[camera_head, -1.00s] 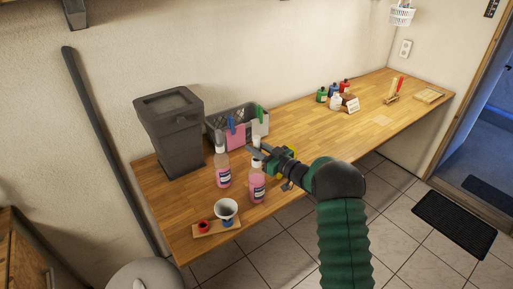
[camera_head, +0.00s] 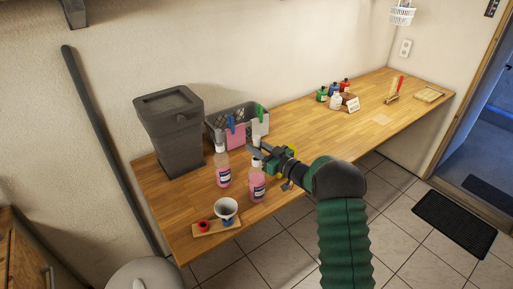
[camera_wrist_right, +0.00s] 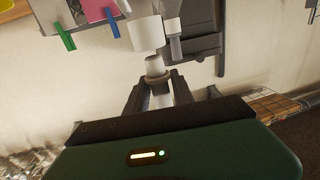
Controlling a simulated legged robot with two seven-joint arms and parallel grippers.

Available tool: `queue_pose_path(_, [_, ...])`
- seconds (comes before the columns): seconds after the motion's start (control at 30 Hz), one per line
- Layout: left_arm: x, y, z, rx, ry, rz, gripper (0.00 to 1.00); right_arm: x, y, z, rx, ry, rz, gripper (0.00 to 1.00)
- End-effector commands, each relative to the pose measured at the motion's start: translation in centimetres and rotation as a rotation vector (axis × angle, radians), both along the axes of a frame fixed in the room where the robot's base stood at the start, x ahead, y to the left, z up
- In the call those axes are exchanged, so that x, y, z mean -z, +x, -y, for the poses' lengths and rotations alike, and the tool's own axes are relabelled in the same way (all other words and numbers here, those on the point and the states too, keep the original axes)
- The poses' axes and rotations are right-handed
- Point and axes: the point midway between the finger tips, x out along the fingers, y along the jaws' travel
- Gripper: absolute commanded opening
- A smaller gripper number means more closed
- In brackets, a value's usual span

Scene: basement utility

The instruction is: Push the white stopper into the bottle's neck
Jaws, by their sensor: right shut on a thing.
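Two clear bottles with pink liquid and labels stand upright on the wooden bench: a left one (camera_head: 223,176) with a white top (camera_head: 220,148), and a right one (camera_head: 257,187) nearer the front edge. My right gripper (camera_head: 262,157) is at the top of the right bottle. It is shut on the white stopper (camera_wrist_right: 155,68), which sits between the fingertips (camera_wrist_right: 155,82) in the right wrist view. The fingers partly hide the right bottle's neck, so I cannot tell how deep the stopper sits. My left gripper is not in view.
A grey bin (camera_head: 170,135) and a grey basket (camera_head: 216,122) with cloths and clips stand behind the bottles. A small board (camera_head: 210,231) with a white funnel (camera_head: 227,207) and a red item lies at the front left. The bench's middle right is mostly clear.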

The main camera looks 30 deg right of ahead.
Motion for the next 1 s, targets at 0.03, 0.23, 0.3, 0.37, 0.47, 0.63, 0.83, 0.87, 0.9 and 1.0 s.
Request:
queue_pose_path(0.03, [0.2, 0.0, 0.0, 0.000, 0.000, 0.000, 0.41, 0.1, 0.0, 0.0, 0.000, -0.001, 0.001, 0.00])
queue_pose_path(0.23, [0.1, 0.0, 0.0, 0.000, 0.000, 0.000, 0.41, 0.0, 0.0, 0.0, 0.000, 0.000, 0.001, 0.00])
queue_pose_path(0.3, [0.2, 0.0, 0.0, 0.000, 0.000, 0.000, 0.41, 0.1, 0.0, 0.0, 0.000, 0.000, 0.000, 0.00])
queue_pose_path(0.37, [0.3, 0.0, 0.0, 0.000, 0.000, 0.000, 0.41, 0.3, 0.0, 0.0, 0.000, 0.000, 0.000, 0.00])
queue_pose_path(0.47, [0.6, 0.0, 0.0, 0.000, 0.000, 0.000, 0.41, 0.6, 0.0, 0.0, 0.000, 0.000, 0.000, 0.00])
queue_pose_path(0.63, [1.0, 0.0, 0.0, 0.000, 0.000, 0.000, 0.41, 1.1, 0.0, 0.0, 0.000, 0.000, 0.001, 0.00])
queue_pose_path(0.83, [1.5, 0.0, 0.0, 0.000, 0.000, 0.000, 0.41, 1.7, 0.0, 0.0, 0.000, 0.000, 0.001, 0.00])
queue_pose_path(0.87, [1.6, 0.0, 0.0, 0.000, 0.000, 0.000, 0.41, 1.8, 0.0, 0.0, 0.000, 0.000, 0.001, 0.00])
queue_pose_path(0.9, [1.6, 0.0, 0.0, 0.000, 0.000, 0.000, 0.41, 1.9, 0.0, 0.0, 0.000, 0.000, 0.001, 0.00])
queue_pose_path(1.0, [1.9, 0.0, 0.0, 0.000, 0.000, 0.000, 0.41, 2.2, 0.0, 0.0, 0.000, 0.000, 0.001, 0.00])
